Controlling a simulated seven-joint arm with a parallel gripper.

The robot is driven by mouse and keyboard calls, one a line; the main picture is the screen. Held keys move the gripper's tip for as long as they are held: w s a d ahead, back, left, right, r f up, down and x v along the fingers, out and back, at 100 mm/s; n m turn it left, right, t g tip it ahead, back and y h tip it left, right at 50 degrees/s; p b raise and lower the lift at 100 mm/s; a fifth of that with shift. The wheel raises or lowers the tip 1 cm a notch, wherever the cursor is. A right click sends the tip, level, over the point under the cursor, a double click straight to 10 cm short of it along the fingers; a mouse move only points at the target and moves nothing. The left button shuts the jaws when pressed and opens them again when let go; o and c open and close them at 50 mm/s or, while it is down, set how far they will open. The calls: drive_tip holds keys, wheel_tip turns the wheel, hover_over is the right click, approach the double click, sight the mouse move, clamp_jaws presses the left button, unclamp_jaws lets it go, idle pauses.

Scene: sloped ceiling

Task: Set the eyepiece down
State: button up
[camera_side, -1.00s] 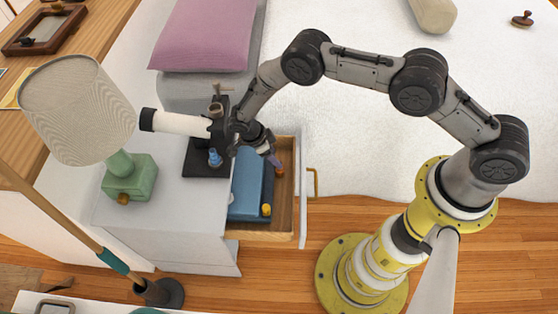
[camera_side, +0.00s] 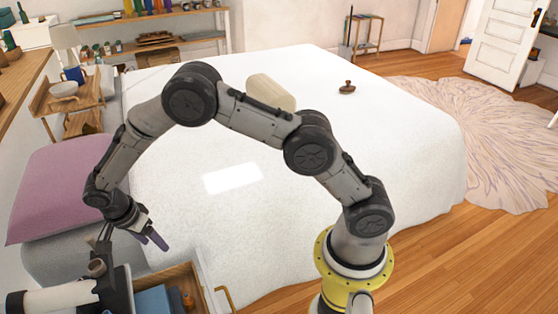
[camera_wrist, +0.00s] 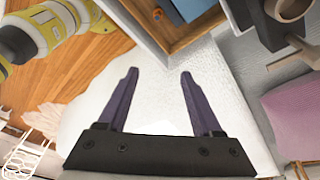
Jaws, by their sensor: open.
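My gripper (camera_side: 154,241) is open, its purple fingers apart with nothing between them; they show clearly in the wrist view (camera_wrist: 158,72). It is in the air beyond the open drawer (camera_side: 205,285), over the bed's near side in the side view. The white-tubed telescope (camera_side: 60,296) with its black mount stands at the lower left, partly cut off. A short brown-grey cylinder (camera_side: 97,268) sits on it, and also shows in the wrist view (camera_wrist: 290,9). A small orange-brown piece (camera_side: 188,301) lies in the drawer. I cannot tell which piece is the eyepiece.
The pink pillow (camera_side: 70,185) is left of my arm. The white bed (camera_side: 290,190) is mostly clear, with a cream bolster (camera_side: 270,92) and a brown stamp-like object (camera_side: 347,87).

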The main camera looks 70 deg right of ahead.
drive_tip(key=s+d+r+n+t+y, duration=0.1)
drive_tip(key=s+d+r+n, duration=0.2)
drive_tip(key=r, duration=0.4)
drive_tip(key=s+d+r+n+t, duration=0.1)
drive_tip(key=s+d+r+n, duration=0.15)
drive_tip(key=s+r, duration=0.4)
drive_tip(key=s+d+r+n+t+y, duration=0.1)
drive_tip(key=s+d+r+n, duration=0.15)
drive_tip(key=r, duration=0.65)
drive_tip(key=s+d+r+n+t, duration=0.1)
drive_tip(key=s+n, duration=0.4)
drive_tip(key=s, duration=0.4)
drive_tip(key=s+d+r+n+t, duration=0.1)
drive_tip(key=s+n+t, duration=0.1)
drive_tip(key=s+n, duration=0.3)
drive_tip(key=s, duration=0.4)
drive_tip(key=shift+s+d+r+y, duration=0.15)
drive_tip(key=shift+s+r+y, duration=0.1)
drive_tip(key=shift+r+y, duration=0.15)
